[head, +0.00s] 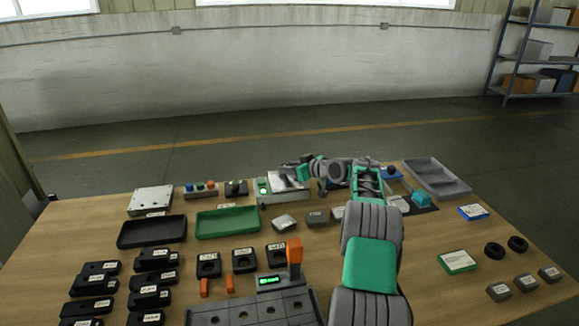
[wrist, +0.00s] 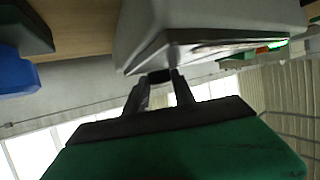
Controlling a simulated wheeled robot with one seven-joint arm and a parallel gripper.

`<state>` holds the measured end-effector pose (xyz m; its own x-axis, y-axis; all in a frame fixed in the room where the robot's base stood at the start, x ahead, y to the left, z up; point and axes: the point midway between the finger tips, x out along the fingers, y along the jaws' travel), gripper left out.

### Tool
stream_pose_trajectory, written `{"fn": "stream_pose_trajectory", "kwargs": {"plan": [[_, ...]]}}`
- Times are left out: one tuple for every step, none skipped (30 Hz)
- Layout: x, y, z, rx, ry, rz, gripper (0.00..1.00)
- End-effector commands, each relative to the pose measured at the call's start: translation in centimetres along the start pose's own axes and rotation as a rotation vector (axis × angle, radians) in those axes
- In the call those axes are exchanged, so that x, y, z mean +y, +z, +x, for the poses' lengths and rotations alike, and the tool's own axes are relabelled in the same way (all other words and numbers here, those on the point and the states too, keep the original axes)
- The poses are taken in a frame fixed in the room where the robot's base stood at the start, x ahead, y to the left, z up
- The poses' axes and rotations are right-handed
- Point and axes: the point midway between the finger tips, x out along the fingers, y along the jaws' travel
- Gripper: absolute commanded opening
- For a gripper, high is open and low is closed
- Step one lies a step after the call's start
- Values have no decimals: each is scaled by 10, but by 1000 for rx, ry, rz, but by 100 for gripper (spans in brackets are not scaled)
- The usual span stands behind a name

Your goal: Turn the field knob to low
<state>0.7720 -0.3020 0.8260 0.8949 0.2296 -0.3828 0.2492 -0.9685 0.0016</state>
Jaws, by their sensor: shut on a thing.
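A pale grey metal box (head: 284,198) with a green panel on its left stands at the back middle of the table. My gripper (head: 292,172) reaches over to it from the right. In the wrist view the box (wrist: 215,15) fills the top, with a lit green and red strip at its right. There my gripper (wrist: 161,80) has its two fingers on a small dark knob (wrist: 160,75) at the box's edge. The fingers and the tilted view hide most of the knob, so its marks and setting cannot be read.
A green tray (head: 228,234) and a black tray (head: 152,246) lie left of the box. A grey divided tray (head: 436,193) is at the back right. Several black labelled blocks crowd the front left. An orange upright part (head: 294,252) stands near my arm.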

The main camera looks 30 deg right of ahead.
Motion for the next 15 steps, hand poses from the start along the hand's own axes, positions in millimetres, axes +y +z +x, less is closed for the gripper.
{"fn": "stream_pose_trajectory", "kwargs": {"plan": [[2,0,-1,-3,-14,-3,0],[3,0,-1,-3,-24,-8,0],[3,0,-1,-3,-36,-13,0],[3,0,-1,-3,-45,-16,0],[3,0,-1,-3,-52,-20,0],[3,0,0,-3,-63,-24,0],[3,0,-1,-3,-69,-27,0],[3,1,0,-3,-75,-28,0],[3,0,0,-2,-83,-31,0],[4,0,0,-2,-88,-34,0],[4,0,0,-2,-92,-36,0],[4,1,0,-3,-98,-38,0],[4,1,0,-3,-102,-39,0],[4,1,0,-3,-105,-41,0],[4,1,0,-2,-107,-42,0]]}}
